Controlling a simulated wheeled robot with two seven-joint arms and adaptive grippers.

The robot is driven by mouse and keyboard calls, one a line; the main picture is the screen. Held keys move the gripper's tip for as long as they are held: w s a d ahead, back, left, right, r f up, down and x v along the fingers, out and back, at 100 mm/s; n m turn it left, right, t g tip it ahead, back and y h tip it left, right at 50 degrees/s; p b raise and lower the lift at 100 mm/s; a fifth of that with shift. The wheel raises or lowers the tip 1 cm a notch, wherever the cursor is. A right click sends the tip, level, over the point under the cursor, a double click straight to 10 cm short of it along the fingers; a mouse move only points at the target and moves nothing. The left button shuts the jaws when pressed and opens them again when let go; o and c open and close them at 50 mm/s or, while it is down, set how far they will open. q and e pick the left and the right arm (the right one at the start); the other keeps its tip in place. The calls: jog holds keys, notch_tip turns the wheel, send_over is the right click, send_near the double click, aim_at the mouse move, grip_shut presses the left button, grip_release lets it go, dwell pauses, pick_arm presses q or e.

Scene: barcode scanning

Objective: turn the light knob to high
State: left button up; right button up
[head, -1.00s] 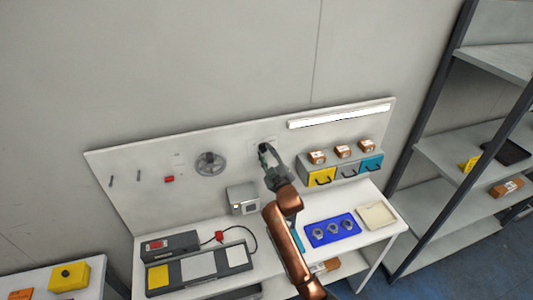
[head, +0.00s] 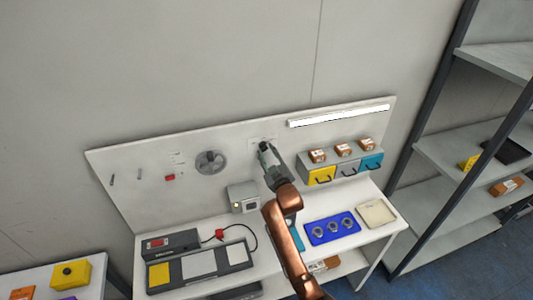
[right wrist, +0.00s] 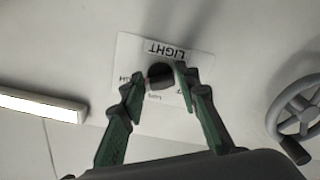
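The light knob (right wrist: 160,76) is a small black round knob on a white plate marked LIGHT (right wrist: 140,57), which appears upside down in the right wrist view. My right gripper (right wrist: 160,79) has its green-grey fingers on either side of the knob, with a narrow gap at the left finger. Firm contact is not clear. In the head view, my right gripper (head: 264,147) is up against the back panel and hides the knob. Other lettering on the plate is partly covered by the fingers. My left gripper is not in view.
A lit light bar (head: 340,116) is on the panel at the upper right. A grey handwheel (head: 210,162) is to the left of the knob. Drawers (head: 345,170) with small boxes on top stand to the right. A grey box (head: 242,198) is on the table below.

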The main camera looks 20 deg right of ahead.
jog(key=o, duration=0.3)
jog(key=shift+r, duration=0.15)
jog(key=shift+o, duration=0.2)
jog(key=s, duration=1.2)
jog(key=shift+d, duration=0.2)
